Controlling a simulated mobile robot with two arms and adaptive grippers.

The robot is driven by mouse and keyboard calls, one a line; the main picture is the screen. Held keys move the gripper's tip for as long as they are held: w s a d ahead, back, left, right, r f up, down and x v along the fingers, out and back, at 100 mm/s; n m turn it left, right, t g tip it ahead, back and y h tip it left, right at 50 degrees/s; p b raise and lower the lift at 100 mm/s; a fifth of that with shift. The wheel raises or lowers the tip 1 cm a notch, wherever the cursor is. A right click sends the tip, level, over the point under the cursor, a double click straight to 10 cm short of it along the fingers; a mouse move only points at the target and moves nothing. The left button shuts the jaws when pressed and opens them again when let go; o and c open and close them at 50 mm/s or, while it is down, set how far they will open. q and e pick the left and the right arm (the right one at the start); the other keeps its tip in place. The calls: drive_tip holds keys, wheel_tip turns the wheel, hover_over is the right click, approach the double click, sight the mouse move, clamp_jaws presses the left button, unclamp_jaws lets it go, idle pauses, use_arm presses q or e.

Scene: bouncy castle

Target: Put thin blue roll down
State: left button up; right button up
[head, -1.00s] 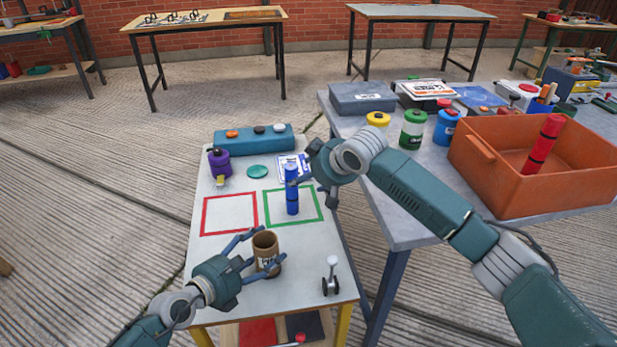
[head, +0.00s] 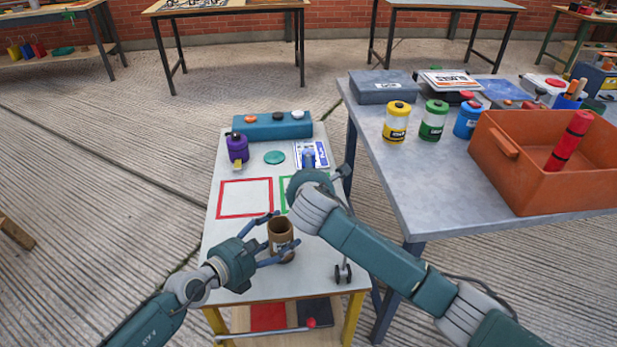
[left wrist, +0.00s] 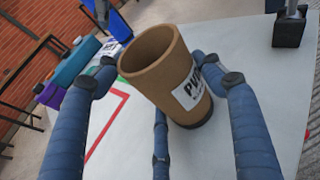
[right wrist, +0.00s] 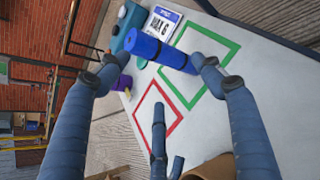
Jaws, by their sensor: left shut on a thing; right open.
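The thin blue roll (right wrist: 165,53) stands upright at the green square outline (right wrist: 205,92) on the small table; in the head view only its upper part (head: 309,157) shows, the rest hidden behind my right gripper. My right gripper (head: 320,178) is open, its fingers on either side of the roll in the right wrist view; contact cannot be told. My left gripper (head: 284,231) is shut on a brown cardboard cup (head: 281,246) with a white label, near the table's front; the cup also shows in the left wrist view (left wrist: 155,65).
A red square outline (head: 245,213) lies left of the green one. Behind are a purple container (head: 238,149), a teal disc (head: 274,157), a white card (head: 320,151) and a teal block (head: 270,129). An orange crate (head: 490,172) stands on the grey table at right.

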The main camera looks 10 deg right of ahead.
drive_tip(key=w+f+n+t, duration=0.1)
drive_tip(key=w+f+n, duration=0.2)
drive_tip(key=w, duration=0.6)
drive_tip(key=shift+w+d+n+h, duration=0.15)
drive_tip(key=shift+w+n+h, duration=0.25)
drive_tip(key=shift+n, duration=0.7)
drive_tip(key=shift+c, duration=0.2)
